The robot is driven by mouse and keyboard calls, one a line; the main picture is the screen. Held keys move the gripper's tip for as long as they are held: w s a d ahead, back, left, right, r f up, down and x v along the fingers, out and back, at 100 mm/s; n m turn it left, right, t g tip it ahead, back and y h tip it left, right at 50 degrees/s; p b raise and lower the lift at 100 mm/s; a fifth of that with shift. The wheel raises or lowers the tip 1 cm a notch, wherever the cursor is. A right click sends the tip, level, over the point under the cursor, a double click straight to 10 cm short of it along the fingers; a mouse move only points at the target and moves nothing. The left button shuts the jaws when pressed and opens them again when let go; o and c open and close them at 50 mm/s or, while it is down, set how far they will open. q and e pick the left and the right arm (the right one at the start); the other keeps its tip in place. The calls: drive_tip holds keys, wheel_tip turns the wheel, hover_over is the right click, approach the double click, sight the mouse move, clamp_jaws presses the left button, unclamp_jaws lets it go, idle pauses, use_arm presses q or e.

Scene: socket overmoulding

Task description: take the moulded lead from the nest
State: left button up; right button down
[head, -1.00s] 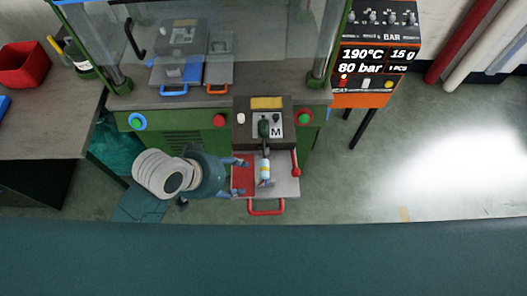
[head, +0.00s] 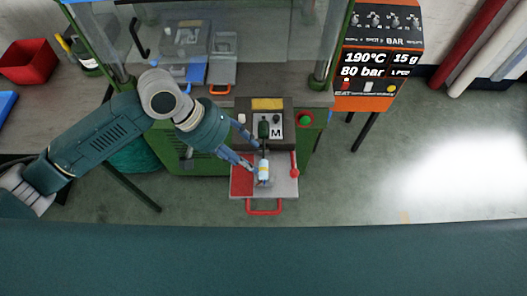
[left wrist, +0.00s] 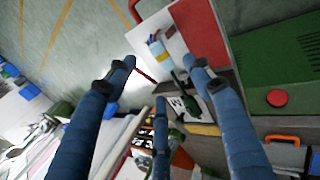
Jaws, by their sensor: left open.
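The moulded lead (head: 263,168) lies along the grey and red tray (head: 284,187) at the front of the green machine; its body is pale with a yellow band. A dark cord runs from it to a dark green part (head: 263,129) on the grey block. In the left wrist view the lead (left wrist: 158,46) shows beyond the fingertips. My left gripper (head: 257,163) is open, its blue fingers slanting in from the upper left close to the lead. I cannot tell whether they touch it. The nest under the lead is mostly hidden. My right gripper is not in view.
A red lever (head: 294,170) stands at the tray's right edge, and a red handle (head: 264,212) is at its front. The block (head: 284,106) stands behind. An orange and black control unit (head: 376,60) is at the right. Floor in front is clear.

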sight(264, 169)
use_arm(q)
drive_tip(key=p+x, duration=0.2)
drive_tip(key=x, duration=0.5)
drive_tip(key=shift+s+d, duration=0.1)
drive_tip(key=shift+d, duration=0.15)
drive_tip(key=shift+d+f, duration=0.25)
drive_tip(key=shift+f, duration=0.25)
drive_tip(key=c, duration=1.2)
clamp_jaws()
drive_tip(key=shift+r, duration=0.15)
